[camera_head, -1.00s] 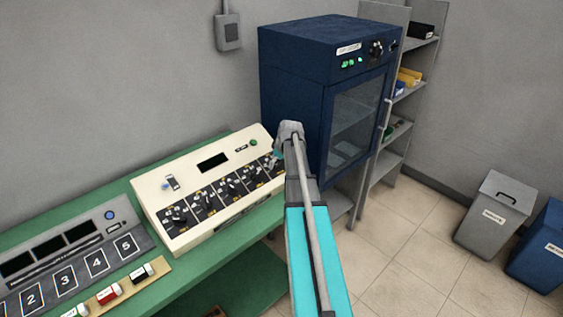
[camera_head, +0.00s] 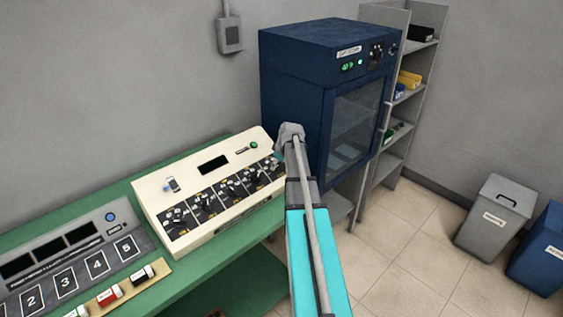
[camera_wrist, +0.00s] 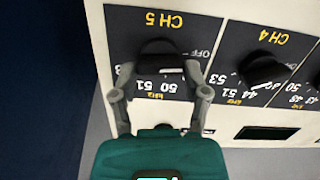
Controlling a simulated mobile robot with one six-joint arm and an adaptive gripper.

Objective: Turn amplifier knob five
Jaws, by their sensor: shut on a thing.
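The cream amplifier (camera_head: 160,196) stands on the green bench with a row of black knob panels along its front. In the wrist view, the knob under the CH 5 label (camera_wrist: 158,60) is black and sits between the two grey fingers of my gripper (camera_wrist: 160,88). The fingers are shut on this knob, and the picture shows it upside down. The CH 4 knob (camera_wrist: 262,72) is to the right, apart from my fingers. In the head view, my arm hides the fingertips and most of the far-right knob.
A dark blue cabinet (camera_head: 292,75) with a glass door stands right behind the amplifier. A grey console (camera_head: 70,255) with numbered squares is at the left on the green bench (camera_head: 150,278). A shelf, a grey bin (camera_head: 490,222) and a blue bin are at the right.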

